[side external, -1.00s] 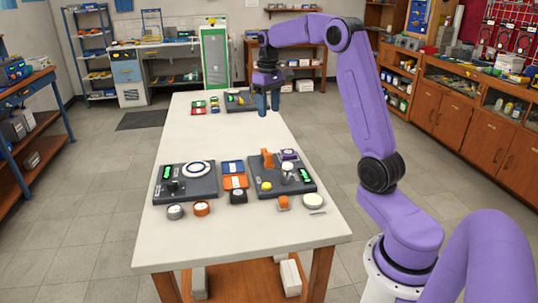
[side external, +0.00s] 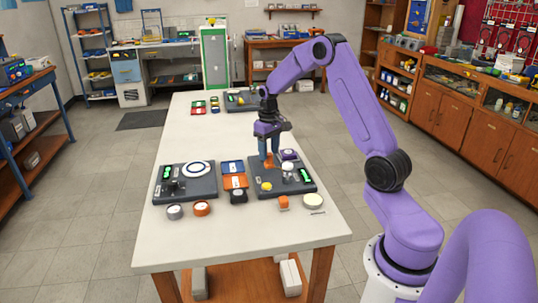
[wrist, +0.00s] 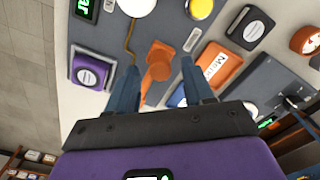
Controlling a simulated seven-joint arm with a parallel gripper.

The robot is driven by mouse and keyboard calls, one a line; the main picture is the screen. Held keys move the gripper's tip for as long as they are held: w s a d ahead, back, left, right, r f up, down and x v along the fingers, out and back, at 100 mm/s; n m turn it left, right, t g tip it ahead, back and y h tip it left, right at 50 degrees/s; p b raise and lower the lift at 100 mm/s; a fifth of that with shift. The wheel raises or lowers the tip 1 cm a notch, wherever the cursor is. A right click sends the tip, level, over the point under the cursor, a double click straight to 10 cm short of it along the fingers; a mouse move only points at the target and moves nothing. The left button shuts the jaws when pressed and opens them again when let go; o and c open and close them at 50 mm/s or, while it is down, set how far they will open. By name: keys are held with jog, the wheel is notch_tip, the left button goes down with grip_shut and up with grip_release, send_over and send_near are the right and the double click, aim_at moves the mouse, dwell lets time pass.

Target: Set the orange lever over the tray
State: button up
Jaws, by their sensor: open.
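The orange lever (side external: 269,163) stands on the dark grey board (side external: 298,187) at the right of the table. In the wrist view the lever (wrist: 157,66) shows between the two blue fingers of my gripper (wrist: 159,65), with a gap on each side. My gripper (side external: 269,155) is open and points down at the lever; its fingers partly hide the lever in the side view.
On the same board are a yellow button (side external: 266,186), a white knob (side external: 287,167) and a green display (side external: 304,174). A purple block (side external: 289,155) stands close to my gripper. Another board (side external: 205,190) is at the left. The table's middle beyond is clear.

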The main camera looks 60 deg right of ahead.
jog(key=shift+f, duration=1)
grip_shut()
